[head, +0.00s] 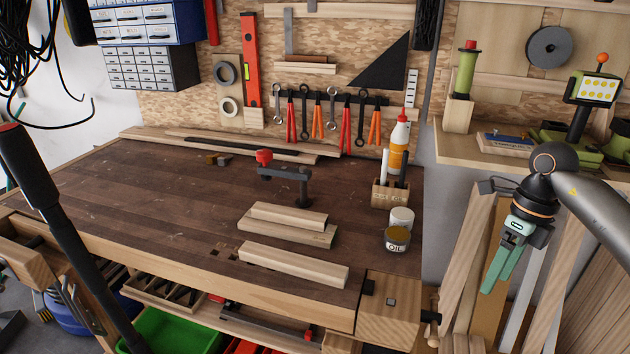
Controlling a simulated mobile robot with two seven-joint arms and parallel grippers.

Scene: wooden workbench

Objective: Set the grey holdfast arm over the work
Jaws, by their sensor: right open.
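The grey holdfast (304,188) stands upright on the bench, just behind the stacked boards. Its arm (283,172) reaches left from the post and ends in a red knob (264,157), over bare bench top behind the work. The work appears to be a pale board (290,216) lying on a wider board (318,239). My right gripper (492,277) is open and empty, pointing down off the right end of the bench, well apart from the holdfast. My left gripper is not in view.
Another timber (292,264) lies near the bench's (130,205) front edge. A black pole (55,210) crosses the left foreground. The bench's left half is mostly clear.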

